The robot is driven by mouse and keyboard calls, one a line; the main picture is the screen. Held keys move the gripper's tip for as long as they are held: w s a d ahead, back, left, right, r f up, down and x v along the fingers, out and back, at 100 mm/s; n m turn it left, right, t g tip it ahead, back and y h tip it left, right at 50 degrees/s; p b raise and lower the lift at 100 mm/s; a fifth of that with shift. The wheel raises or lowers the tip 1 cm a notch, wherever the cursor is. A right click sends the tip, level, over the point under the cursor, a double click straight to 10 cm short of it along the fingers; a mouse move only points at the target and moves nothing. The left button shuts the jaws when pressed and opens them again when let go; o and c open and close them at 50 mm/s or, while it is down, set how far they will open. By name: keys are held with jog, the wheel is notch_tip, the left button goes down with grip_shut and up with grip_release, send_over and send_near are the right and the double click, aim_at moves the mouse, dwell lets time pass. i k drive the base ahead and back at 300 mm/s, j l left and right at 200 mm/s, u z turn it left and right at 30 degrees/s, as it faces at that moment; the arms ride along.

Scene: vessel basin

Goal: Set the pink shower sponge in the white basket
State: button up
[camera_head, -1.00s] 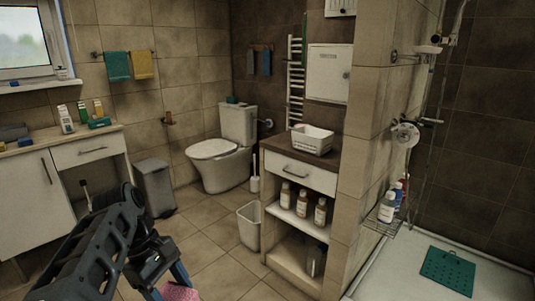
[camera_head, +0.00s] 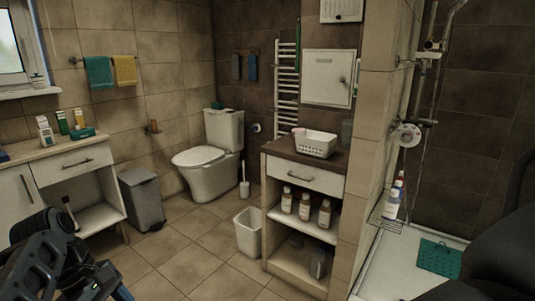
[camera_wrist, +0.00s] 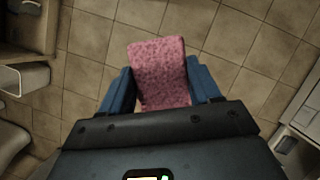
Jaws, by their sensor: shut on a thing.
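The pink shower sponge (camera_wrist: 158,72) is between the two blue fingers of my gripper (camera_wrist: 160,88) in the wrist view, and the gripper is shut on it. Tiled floor shows below the sponge. In the head view my arm is at the lower left; the sponge is out of that frame. The white basket (camera_head: 315,145) stands on the dark top of the wooden cabinet (camera_head: 335,163), right of centre in the head view. My gripper is well apart from the basket. What lies inside the basket is mostly hidden, though a small pinkish thing shows at its left edge.
A white bin (camera_head: 248,232) stands on the floor left of the cabinet. Several bottles (camera_head: 304,207) stand on its open shelf. A toilet (camera_head: 208,160) and a grey pedal bin (camera_head: 142,198) are further back. A tiled partition wall (camera_head: 375,130) borders the cabinet on the right. Floor between is clear.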

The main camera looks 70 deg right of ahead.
aim_at(313, 152)
jog(key=i+z, duration=0.45)
jog(key=i+j+z, duration=0.1)
jog(key=z, duration=0.35)
jog(key=i+z, duration=0.2)
jog(key=i, duration=0.5)
jog(key=i+l+u, duration=0.2)
jog(key=j, duration=0.1)
